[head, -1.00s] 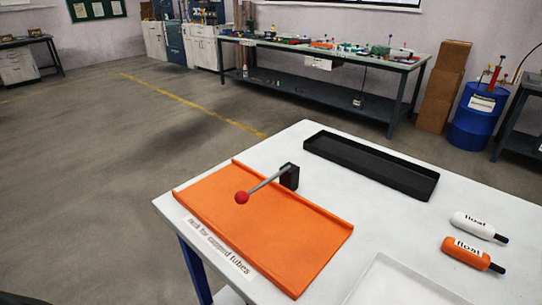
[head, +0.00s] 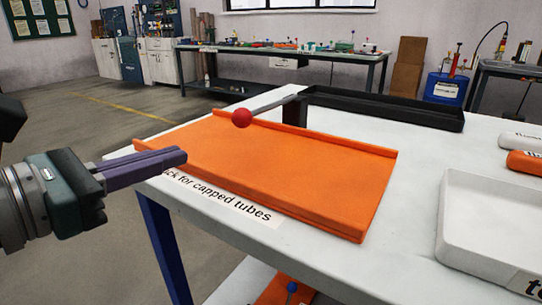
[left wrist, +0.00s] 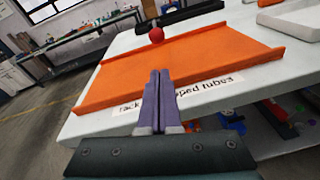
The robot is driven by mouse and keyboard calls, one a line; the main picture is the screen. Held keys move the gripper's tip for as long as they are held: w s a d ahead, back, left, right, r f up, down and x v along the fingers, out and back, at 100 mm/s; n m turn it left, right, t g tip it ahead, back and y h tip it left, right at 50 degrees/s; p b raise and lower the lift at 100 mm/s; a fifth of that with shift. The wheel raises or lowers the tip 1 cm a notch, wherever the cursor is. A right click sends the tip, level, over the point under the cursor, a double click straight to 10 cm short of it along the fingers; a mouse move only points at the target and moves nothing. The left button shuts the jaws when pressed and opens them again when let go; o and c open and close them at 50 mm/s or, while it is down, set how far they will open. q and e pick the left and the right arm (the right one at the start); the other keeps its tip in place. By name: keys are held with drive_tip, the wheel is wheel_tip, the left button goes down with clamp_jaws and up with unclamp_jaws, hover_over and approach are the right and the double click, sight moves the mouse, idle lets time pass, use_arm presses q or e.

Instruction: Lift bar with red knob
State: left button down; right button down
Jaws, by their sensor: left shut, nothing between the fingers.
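The grey bar (head: 270,107) ends in a round red knob (head: 242,118). The knob stands above the back left part of the orange rack (head: 290,165); in the left wrist view the knob (left wrist: 156,35) is straight ahead, beyond my fingertips. The bar's far end runs toward the black tray, and its mount is hard to make out. My left gripper (head: 184,156) is shut and empty. Its purple fingers are at the rack's front left edge, short of the knob and apart from it. They also show in the left wrist view (left wrist: 160,78). My right gripper is out of view.
A long black tray (head: 390,107) lies behind the rack. A white tray (head: 480,250) is at the right, with white and orange floats (head: 525,160) behind it. A label strip (head: 225,203) lies along the table's front edge. The floor at the left is open.

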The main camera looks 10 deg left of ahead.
use_arm(q)
drive_tip(key=shift+a, duration=0.15)
drive_tip(key=shift+w, duration=0.15)
drive_tip(key=b+x, duration=0.2)
drive_tip(key=x, duration=0.8)
drive_tip(key=shift+r, duration=0.1)
